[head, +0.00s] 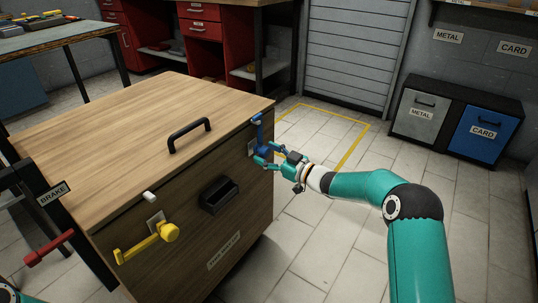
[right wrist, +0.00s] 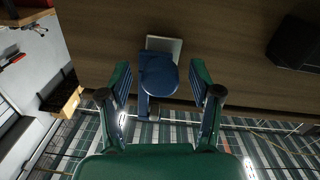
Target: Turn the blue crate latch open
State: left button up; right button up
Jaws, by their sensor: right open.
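The wooden crate (head: 140,110) has a blue latch (head: 259,130) near the right end of its front face. Its bar stands upright from a round hub, with the upper end by a small light piece at the lid's edge. My right gripper (head: 262,157) is open at the hub. In the right wrist view the blue hub (right wrist: 157,76) lies between the spread fingers of the gripper (right wrist: 160,85), with a gap on both sides. The blue bar shows beside the hub. My left gripper is out of view.
A yellow latch (head: 146,244) sits at the crate's left front, its bar pointing left. A black pull (head: 219,195) sits between the latches, and a black handle (head: 189,134) is on the lid. A red brake lever (head: 48,248) is at the left. Floor right of the crate is clear.

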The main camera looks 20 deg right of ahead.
jog(key=shift+x, duration=0.8)
jog(key=c, duration=0.9)
jog(key=shift+s+r, duration=0.1)
grip_shut()
